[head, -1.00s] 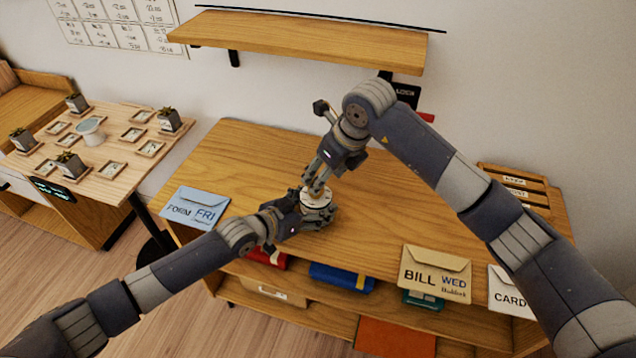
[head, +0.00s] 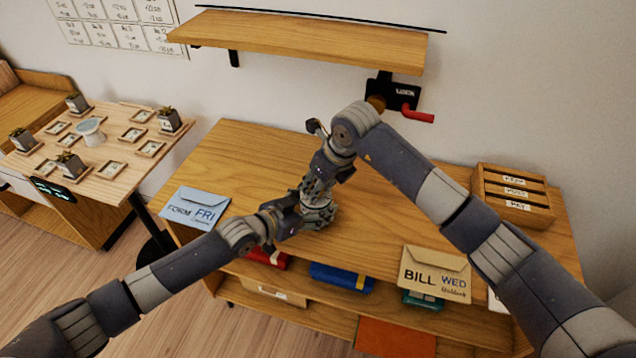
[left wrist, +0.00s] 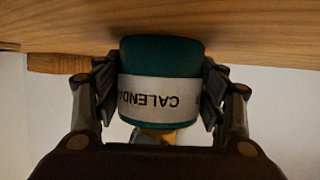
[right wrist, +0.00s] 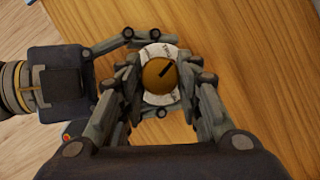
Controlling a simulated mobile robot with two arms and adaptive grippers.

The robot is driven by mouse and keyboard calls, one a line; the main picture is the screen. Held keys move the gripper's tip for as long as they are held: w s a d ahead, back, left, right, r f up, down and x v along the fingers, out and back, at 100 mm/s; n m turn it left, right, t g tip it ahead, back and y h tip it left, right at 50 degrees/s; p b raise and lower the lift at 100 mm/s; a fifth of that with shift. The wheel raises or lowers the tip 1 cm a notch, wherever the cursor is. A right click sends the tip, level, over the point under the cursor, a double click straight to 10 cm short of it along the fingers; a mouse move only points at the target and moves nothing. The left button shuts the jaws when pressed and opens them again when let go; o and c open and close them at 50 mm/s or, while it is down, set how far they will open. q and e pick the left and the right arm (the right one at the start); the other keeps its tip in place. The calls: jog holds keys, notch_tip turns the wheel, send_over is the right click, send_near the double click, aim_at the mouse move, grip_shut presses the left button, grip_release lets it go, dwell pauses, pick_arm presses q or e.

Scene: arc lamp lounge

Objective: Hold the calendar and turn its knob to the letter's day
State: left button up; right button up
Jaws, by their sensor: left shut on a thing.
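My left gripper (head: 300,212) is shut on the calendar, a green drum with a white band reading CALENDAR (left wrist: 160,92), on the desk. My right gripper (head: 318,190) is above it, pointing down. In the right wrist view its fingers (right wrist: 163,78) stand on both sides of the brown knob (right wrist: 158,76); whether they touch it is unclear. The knob's dark mark points up and right. The white dial (right wrist: 165,52) around it has lettering too small to read. A blue envelope (head: 193,204) reads FORM FRI. A tan envelope (head: 434,274) reads BILL WED.
A sorter with labelled slots (head: 512,195) stands at the desk's right. A black wall fitting with a red handle (head: 417,116) is below the wall shelf (head: 300,40). A side table (head: 100,172) with small plants is at left. Another envelope is mostly hidden by my right arm.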

jog(key=shift+m+t+h, duration=0.4)
jog(key=shift+m+h, duration=0.2)
jog(key=shift+m, duration=1.1)
jog(key=o, duration=1)
jog(key=shift+o, duration=0.2)
jog(key=shift+s, duration=0.1)
jog(key=v, duration=1.2)
